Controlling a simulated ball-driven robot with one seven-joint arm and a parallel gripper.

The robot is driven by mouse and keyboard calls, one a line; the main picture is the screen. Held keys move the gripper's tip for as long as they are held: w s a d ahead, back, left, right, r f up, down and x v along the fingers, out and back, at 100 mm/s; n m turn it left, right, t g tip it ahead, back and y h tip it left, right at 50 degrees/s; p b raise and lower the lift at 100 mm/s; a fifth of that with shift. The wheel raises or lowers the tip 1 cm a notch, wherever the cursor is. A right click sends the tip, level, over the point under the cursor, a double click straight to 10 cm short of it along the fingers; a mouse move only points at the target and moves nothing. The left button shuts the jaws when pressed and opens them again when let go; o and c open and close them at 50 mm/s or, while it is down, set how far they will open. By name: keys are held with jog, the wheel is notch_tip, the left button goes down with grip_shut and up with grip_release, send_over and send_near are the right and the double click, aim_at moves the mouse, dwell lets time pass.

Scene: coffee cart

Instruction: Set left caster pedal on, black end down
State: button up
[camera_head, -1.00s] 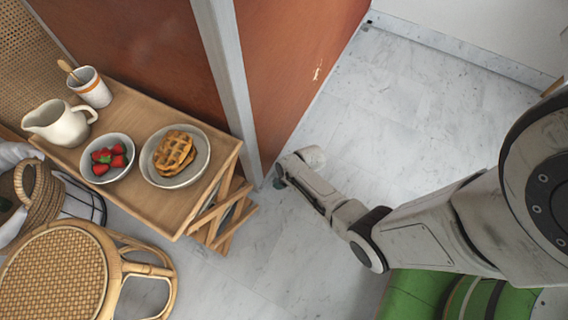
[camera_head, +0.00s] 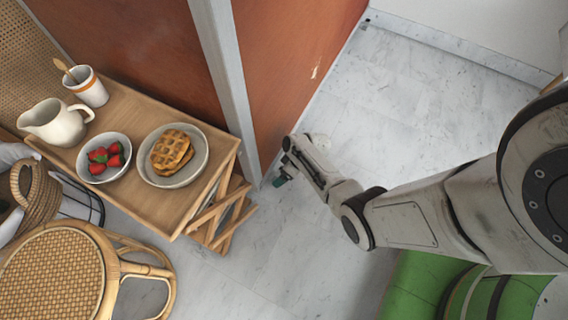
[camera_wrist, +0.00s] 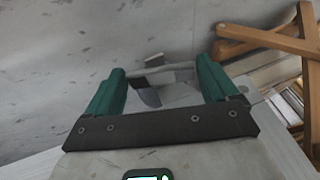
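My gripper (camera_head: 282,178) is low near the floor, beside the foot of the grey metal corner post (camera_head: 234,100) of the brown-panelled cart (camera_head: 285,70). In the wrist view my gripper (camera_wrist: 160,70) has two green fingers spread apart. A small pale caster part with a dark piece (camera_wrist: 147,92) shows between and beyond the fingers, near the floor. It looks like the caster pedal, but which end is down I cannot tell. I see no clear contact with the fingers. In the head view the caster is hidden by the arm and cart.
A wooden tray table (camera_head: 150,195) stands left of the post, holding a jug (camera_head: 55,122), a cup (camera_head: 88,88), a bowl of strawberries (camera_head: 104,158) and a waffle plate (camera_head: 173,156). Its crossed legs (camera_wrist: 265,40) are close in the wrist view. A rattan stool (camera_head: 60,275) is at lower left.

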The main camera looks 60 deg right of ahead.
jog(key=shift+o, duration=1)
jog(key=p+v, duration=0.6)
jog(key=v, duration=0.4)
jog(key=shift+s+r, duration=0.2)
jog(key=shift+r, duration=0.1)
jog(key=s+a+r+g+h, duration=0.1)
jog(key=s+a+r, duration=0.2)
jog(key=a+r, duration=0.35)
jog(key=s+a+r+g+h, duration=0.1)
jog(key=s+a+r, duration=0.2)
jog(key=r, duration=0.6)
jog(key=s+a+r+g+h, duration=0.1)
jog(key=s+a+r, duration=0.25)
jog(key=r, duration=0.45)
notch_tip(320, 180, up, 32)
jog(key=p, duration=3.2)
jog(key=shift+w+a+f+p, duration=0.15)
jog(key=shift+w+a+p, duration=0.15)
jog(key=shift+a+p, duration=0.05)
